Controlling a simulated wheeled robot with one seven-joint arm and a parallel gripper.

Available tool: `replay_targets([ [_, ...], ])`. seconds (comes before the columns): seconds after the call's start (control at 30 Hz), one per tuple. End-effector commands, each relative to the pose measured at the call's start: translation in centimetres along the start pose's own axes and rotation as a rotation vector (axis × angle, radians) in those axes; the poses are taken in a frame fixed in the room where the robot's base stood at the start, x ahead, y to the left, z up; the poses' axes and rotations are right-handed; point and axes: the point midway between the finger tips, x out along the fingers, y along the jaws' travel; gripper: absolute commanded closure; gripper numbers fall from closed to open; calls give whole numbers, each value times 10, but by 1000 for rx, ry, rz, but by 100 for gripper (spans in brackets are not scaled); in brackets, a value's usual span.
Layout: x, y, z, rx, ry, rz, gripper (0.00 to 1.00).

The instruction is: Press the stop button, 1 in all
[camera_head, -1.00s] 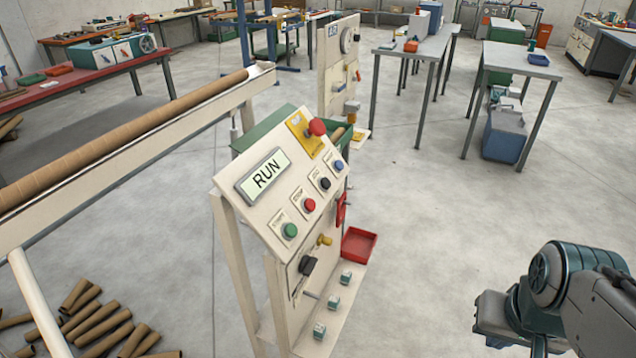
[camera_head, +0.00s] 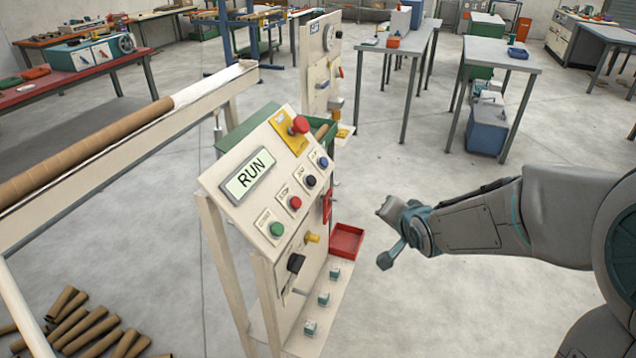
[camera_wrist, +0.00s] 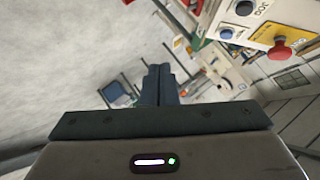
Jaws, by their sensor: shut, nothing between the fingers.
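The stop button (camera_head: 295,203) is a red round button with a STOP label, on the sloped face of the control panel (camera_head: 236,206). It sits between the green start button (camera_head: 277,229) and a black button (camera_head: 310,181). The display (camera_head: 248,174) reads RUN. My gripper (camera_wrist: 159,70) is shut and empty, its two fingers together in the wrist view. In the head view my arm's end is to the right of the panel, apart from it. The stop button is out of the wrist view; part of the panel's upper end shows there at the upper right.
A larger red mushroom button (camera_head: 299,125) on a yellow plate stands out at the panel's top; it also shows in the wrist view (camera_wrist: 281,48). Black (camera_head: 296,262) and yellow (camera_head: 312,237) knobs project below. A red tray (camera_head: 346,240) is low down.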

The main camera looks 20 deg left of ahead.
Motion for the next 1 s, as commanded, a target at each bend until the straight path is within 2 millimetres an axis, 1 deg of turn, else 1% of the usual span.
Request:
replay_targets([
  [0.03, 16, -19, 7, 68, -11, -92, 100],
  [0.1, 30, -48, 12, 171, -23, -228, 100],
  [0.2, 40, -83, 18, 311, -54, -399, 100],
  [0.3, 41, -108, 21, 423, -89, -527, 100],
  [0.4, 40, -123, 21, 494, -113, -607, 100],
  [0.57, 38, -131, 21, 531, -127, -649, 100],
  [0.83, 38, -131, 22, 529, -126, -648, 100],
  [1.0, 45, -132, 29, 527, -127, -648, 100],
])
